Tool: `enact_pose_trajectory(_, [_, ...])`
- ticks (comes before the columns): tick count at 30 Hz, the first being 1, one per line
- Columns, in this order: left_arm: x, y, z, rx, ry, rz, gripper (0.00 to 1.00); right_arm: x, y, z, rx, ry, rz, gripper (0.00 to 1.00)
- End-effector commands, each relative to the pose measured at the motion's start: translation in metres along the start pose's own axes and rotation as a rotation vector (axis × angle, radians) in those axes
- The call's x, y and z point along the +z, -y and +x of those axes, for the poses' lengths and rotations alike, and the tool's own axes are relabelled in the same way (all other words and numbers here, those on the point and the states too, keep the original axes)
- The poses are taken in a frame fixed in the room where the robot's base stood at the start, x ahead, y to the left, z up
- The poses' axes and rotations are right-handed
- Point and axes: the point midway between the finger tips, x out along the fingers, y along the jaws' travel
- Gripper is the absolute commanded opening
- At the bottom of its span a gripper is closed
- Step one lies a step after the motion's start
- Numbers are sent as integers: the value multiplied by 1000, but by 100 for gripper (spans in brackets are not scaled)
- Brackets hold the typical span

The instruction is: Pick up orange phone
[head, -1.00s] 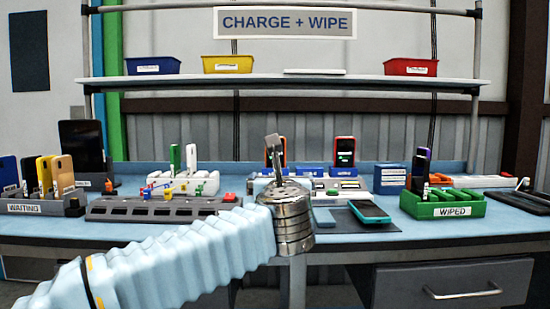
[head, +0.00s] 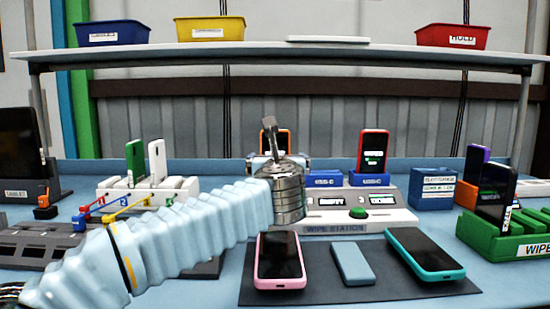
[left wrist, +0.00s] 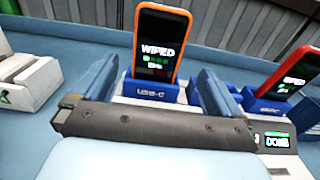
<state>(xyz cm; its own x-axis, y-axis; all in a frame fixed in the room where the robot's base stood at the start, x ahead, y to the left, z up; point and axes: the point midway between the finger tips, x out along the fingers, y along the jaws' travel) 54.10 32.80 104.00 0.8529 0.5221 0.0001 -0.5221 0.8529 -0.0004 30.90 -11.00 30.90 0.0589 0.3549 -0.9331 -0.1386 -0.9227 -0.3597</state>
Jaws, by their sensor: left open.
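The orange phone (left wrist: 160,45) stands upright in a blue USB-C dock (left wrist: 150,90), and its screen reads WIPED. In the head view the orange phone (head: 287,138) is mostly hidden behind my left wrist. My left gripper (left wrist: 158,68) is open and empty in the left wrist view. Its two blue fingers stand apart, one to each side of the phone as seen from the wrist, and the phone appears beyond them. I cannot tell how much gap is left. In the head view my left gripper (head: 279,160) is in front of the dock. My right gripper is not in view.
On the dark mat (head: 335,293) lie a pink phone (head: 280,258), a blue block (head: 351,262) and a teal phone (head: 425,253). A green rack (head: 500,240) is at right. A shelf (head: 300,53) spans above.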

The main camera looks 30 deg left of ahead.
Motion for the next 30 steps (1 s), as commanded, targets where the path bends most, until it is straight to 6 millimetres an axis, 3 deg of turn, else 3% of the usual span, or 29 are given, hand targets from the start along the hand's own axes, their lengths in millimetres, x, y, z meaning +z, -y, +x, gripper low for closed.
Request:
enact_pose_trajectory(4, [1, 0, 31, 1, -2, 0, 100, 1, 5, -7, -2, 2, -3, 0])
enact_pose_trajectory(11, [1, -1, 52, 1, -1, 1, 100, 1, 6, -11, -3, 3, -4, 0])
enact_pose_trajectory(18, [0, -3, 89, 1, -3, 0, 100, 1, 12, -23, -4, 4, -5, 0])
enact_pose_trajectory(28, [-2, -3, 100, 0, 0, 0, 100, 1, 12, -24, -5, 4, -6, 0])
enact_pose_trajectory(30, [-2, -3, 100, 1, 0, 0, 91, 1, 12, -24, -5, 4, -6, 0])
